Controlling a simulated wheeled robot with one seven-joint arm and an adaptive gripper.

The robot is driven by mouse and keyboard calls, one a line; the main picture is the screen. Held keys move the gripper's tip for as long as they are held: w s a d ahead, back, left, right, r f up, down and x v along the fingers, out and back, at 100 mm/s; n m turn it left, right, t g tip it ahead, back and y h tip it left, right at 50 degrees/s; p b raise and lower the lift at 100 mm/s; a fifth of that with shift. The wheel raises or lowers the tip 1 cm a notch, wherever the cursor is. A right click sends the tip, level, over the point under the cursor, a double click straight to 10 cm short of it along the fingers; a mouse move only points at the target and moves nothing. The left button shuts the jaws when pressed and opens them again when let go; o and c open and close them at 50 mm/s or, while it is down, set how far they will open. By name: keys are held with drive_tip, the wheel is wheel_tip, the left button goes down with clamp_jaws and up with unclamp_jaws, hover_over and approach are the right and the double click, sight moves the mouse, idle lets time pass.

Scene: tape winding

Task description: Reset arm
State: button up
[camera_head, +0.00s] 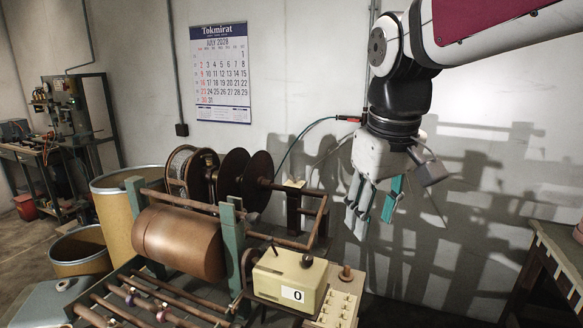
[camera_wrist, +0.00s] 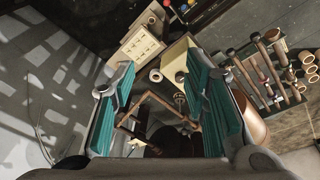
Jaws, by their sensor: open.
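My gripper (camera_head: 375,208) hangs from my arm on the right side of the head view, pointing down in front of the wall. Its teal-padded fingers are apart with nothing between them. In the wrist view my gripper (camera_wrist: 158,108) also shows open, its two fingers at either side. The tape winding machine is below and to the left, with a copper-brown roller (camera_head: 178,243), dark discs (camera_head: 232,172) and a cream counter box (camera_head: 289,278) reading 0. The counter box also shows in the wrist view (camera_wrist: 174,62). My gripper is apart from the machine.
A cream panel with several buttons (camera_head: 338,300) stands right of the counter box. Large tan drums (camera_head: 113,215) stand behind at left. A table (camera_head: 560,245) is at the right edge. The wall carries a calendar (camera_head: 220,73) and a cable. Open air surrounds my gripper.

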drive_tip(key=s+d+f+m+t, duration=0.1)
drive_tip(key=s+d+f+m, duration=0.1)
drive_tip(key=s, duration=0.6)
drive_tip(key=s+d+f+m+t, duration=0.2)
drive_tip(key=s+d+f, duration=0.1)
drive_tip(key=s, duration=0.5)
drive_tip(key=shift+s+d+f+m, duration=0.15)
drive_tip(key=shift+d+f+m, duration=0.15)
drive_tip(key=shift+d, duration=0.45)
